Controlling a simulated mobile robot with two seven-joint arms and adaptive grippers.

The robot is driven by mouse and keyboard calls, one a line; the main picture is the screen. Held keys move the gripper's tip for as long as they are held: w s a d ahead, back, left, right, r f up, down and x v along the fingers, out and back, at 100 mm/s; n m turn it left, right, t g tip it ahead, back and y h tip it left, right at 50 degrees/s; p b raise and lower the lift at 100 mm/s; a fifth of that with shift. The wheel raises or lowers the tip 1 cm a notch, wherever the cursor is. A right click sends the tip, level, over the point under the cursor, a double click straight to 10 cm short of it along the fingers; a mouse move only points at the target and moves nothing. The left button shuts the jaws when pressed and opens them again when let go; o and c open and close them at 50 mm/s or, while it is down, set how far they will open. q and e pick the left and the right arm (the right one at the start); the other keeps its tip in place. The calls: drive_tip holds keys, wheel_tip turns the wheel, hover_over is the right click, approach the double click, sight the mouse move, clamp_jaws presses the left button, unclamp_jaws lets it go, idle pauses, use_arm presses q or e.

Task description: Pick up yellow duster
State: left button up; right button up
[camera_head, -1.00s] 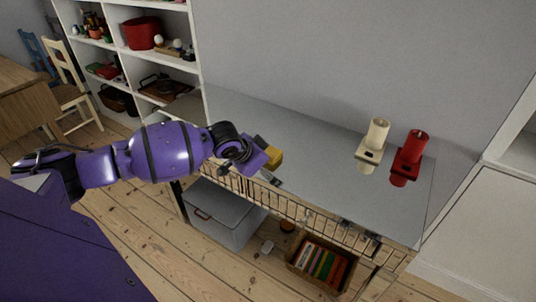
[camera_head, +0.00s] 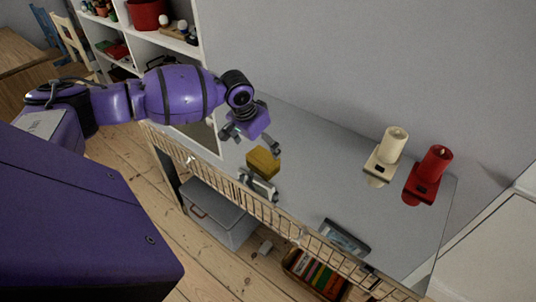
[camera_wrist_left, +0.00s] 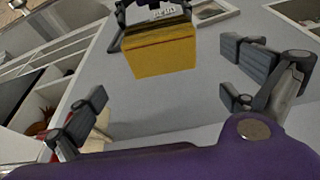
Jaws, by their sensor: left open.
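The yellow duster (camera_head: 263,162) is a yellow block on the grey tabletop, near its front edge in the head view. It also shows at the upper middle of the left wrist view (camera_wrist_left: 160,55). My left gripper (camera_head: 250,140) is open and empty above and just behind the duster, with its fingers pointing down. In the left wrist view its fingers (camera_wrist_left: 165,98) are spread wide, and the duster lies beyond them, not between them. My right gripper is in neither current view.
A flat framed item (camera_head: 345,237) lies near the front edge. Cream (camera_head: 394,145) and red (camera_head: 431,168) candles stand at the right. The middle of the grey tabletop (camera_head: 320,165) is clear.

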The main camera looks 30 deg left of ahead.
sight(262, 156)
use_arm(q)
drive_tip(key=shift+s+f, duration=0.2)
drive_tip(key=shift+f, duration=0.65)
drive_tip(key=x, duration=0.4)
drive_tip(key=shift+w+a, duration=0.15)
drive_tip(key=shift+w+f, duration=0.1)
drive_tip(key=shift+f, duration=0.1)
drive_tip(key=shift+c, duration=0.4)
use_arm(e)
drive_tip(key=shift+s+d+f, duration=0.1)
drive_tip(key=shift+s+f, duration=0.05)
drive_tip(key=shift+s, duration=0.35)
use_arm(q)
drive_tip(key=c, duration=1)
drive_tip(key=shift+r, duration=0.1)
